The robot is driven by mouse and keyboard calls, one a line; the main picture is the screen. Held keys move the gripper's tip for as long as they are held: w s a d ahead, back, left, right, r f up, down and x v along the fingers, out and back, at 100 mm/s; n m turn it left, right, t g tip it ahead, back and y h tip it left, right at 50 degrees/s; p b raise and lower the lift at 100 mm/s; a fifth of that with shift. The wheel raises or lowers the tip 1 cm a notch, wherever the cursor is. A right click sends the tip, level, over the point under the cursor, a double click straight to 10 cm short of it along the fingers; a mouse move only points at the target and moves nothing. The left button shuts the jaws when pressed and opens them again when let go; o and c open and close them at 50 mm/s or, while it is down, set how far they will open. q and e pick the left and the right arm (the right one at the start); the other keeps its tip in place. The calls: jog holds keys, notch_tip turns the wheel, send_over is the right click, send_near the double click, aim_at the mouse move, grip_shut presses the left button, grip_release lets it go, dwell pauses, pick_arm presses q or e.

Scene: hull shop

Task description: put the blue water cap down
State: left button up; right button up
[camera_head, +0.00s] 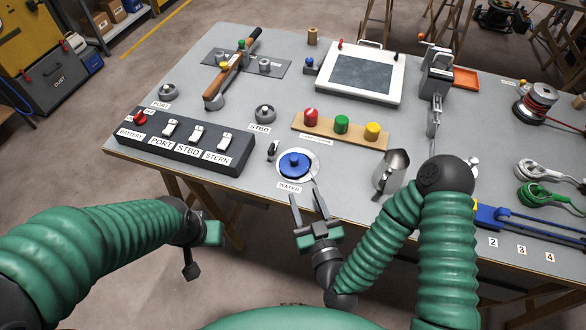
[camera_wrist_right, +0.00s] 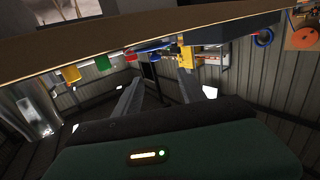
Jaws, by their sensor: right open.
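The blue water cap (camera_head: 294,164) is a round blue disc with a raised grip. It sits on a white round plate (camera_head: 313,172) above the WATER label (camera_head: 288,187), near the front edge of the bench. My right gripper (camera_head: 308,203) is open and empty, its two fingers apart, just in front of the cap and not touching it. The wrist view also shows both fingers of the right gripper (camera_wrist_right: 158,90) apart with nothing between them. My left gripper (camera_head: 192,268) hangs off the front of the bench at the left, and its jaws are unclear.
A black switch panel (camera_head: 185,141) lies left of the cap, and a small dark fitting (camera_head: 272,151) stands beside it. A wooden strip (camera_head: 340,132) with red, green and yellow caps lies behind. A metal jug (camera_head: 391,172) stands to the right, near my right arm.

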aim_at(295, 161)
jog(key=x, duration=1)
jog(key=d+x, duration=0.1)
jog(key=x, duration=0.4)
jog(key=shift+w+d+f, duration=0.1)
jog(key=shift+f, duration=0.05)
grip_shut()
